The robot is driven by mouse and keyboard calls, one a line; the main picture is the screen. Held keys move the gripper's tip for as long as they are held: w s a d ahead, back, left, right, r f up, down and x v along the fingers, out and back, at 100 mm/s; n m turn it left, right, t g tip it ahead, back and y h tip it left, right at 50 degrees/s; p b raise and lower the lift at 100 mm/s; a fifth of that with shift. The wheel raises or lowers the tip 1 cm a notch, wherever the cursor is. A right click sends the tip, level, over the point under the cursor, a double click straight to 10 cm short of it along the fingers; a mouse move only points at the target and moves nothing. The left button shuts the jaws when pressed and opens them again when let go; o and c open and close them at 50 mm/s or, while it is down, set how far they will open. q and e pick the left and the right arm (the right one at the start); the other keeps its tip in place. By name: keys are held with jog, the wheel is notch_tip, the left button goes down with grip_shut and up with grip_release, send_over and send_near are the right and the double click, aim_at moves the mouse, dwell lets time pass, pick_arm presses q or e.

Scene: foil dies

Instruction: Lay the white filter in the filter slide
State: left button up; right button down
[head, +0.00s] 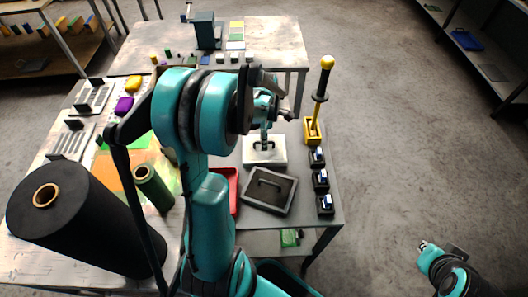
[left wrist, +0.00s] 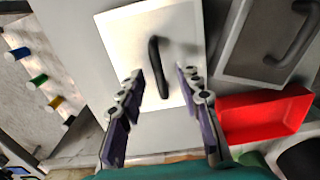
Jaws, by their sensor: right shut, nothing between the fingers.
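A white square plate (head: 265,158) with a black bar handle, which looks like the white filter, lies flat on the table. It also shows in the left wrist view (left wrist: 125,38). My left gripper (head: 264,130) is over it, fingers pointing down. In the left wrist view the gripper (left wrist: 162,82) is open, with the black handle (left wrist: 155,62) showing between and beyond its fingertips; contact cannot be told. A grey-rimmed dark tray (head: 270,192) with a handle, possibly the filter slide, lies just in front of the plate. My right gripper (head: 428,247) is shut and empty, away from the table.
A red tray (head: 233,190) lies beside the dark one. A yellow holder with a lever (head: 313,130) and several small dark blocks (head: 320,180) line the right edge. My left arm hides the table's middle.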

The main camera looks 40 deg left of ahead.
pick_arm(q)
notch_tip(320, 180, down, 2)
jog(key=shift+w+f, duration=0.1)
jog(key=shift+f, duration=0.1)
grip_shut()
jog(key=shift+r, duration=0.1)
